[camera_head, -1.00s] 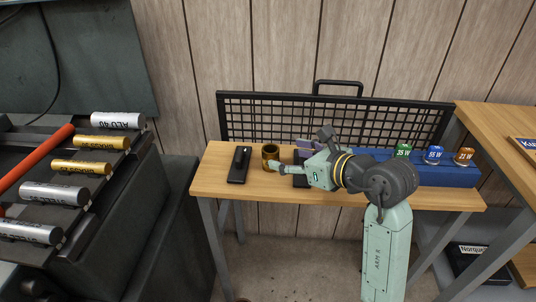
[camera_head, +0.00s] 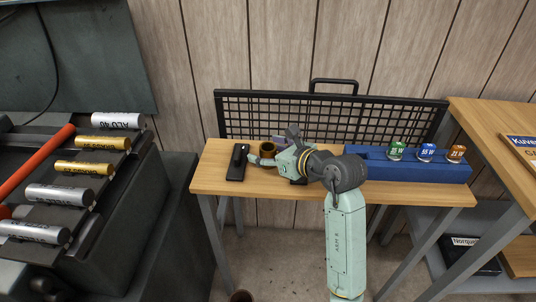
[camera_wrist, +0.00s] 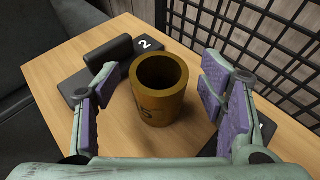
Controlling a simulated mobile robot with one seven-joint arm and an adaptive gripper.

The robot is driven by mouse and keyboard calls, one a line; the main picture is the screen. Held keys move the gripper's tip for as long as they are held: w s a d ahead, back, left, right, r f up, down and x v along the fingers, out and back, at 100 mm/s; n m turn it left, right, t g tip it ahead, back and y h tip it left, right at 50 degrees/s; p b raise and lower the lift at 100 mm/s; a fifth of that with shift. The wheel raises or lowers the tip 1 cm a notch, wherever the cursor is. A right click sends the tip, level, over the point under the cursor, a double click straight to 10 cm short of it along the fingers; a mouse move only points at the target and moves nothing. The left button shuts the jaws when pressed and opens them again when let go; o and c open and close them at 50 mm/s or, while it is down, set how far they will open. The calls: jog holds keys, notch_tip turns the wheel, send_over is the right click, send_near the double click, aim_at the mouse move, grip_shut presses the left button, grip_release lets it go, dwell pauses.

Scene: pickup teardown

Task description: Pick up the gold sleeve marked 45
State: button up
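A gold sleeve (camera_head: 267,148) stands upright on the wooden table, open end up. In the wrist view the gold sleeve (camera_wrist: 159,92) stands between my two fingers, with clear gaps on both sides. A dark marking shows low on its near side; a 5 can be made out, the rest is unclear. My gripper (camera_head: 266,161) is open around the sleeve, at its near side in the head view. In the wrist view my gripper (camera_wrist: 162,108) shows purple pads spread wide. The fingers do not appear to touch the sleeve.
A black block marked 2 (camera_wrist: 115,58) lies behind the sleeve. A blue holder (camera_head: 410,168) with several coloured pieces stands at the right of the table (camera_head: 216,178). A black mesh panel (camera_head: 255,115) runs along the back. Silver and gold cylinders lie on the rack at left.

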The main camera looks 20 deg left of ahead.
grip_shut()
dwell(0.7)
